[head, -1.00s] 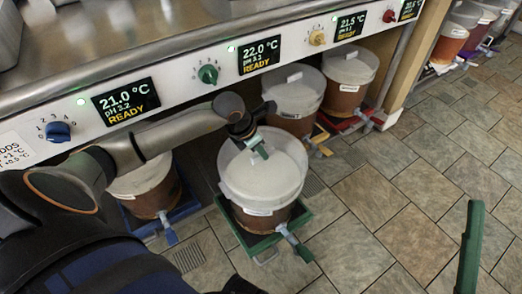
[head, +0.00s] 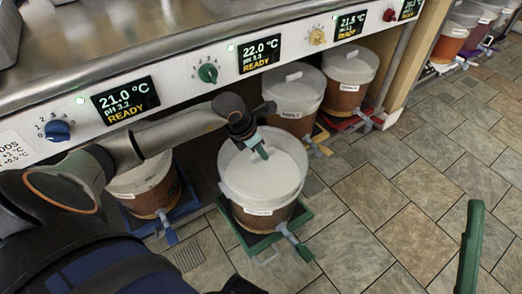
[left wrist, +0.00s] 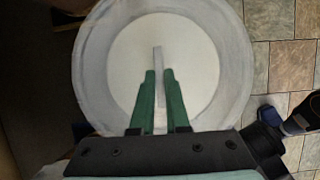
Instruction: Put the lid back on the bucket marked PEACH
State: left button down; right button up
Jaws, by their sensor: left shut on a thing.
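My left gripper (head: 262,152) is over the middle of the bucket (head: 262,200) on the green tray. Its green fingers are shut on the bar handle of a pale lid, and the handle shows between them in the left wrist view (left wrist: 158,85). The pale lid (head: 275,172) covers the bucket's mouth and looks roughly level; I cannot tell whether it is fully seated. The bucket's white label is too small to read. A long green piece (head: 470,240) at the lower right looks like one finger of my right gripper; its other finger is out of view.
Lidded buckets stand left (head: 145,190) and behind right (head: 295,92) (head: 348,75) under the counter's control panel (head: 170,80). The green tray (head: 300,215) and the bucket's tap (head: 292,238) project forward. The tiled floor (head: 400,190) at right is clear.

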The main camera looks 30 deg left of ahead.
pick_arm(q)
jog(key=shift+c, duration=1.8)
grip_release()
jog(key=shift+r+p, duration=2.75)
jog(key=shift+r, duration=0.8)
grip_shut()
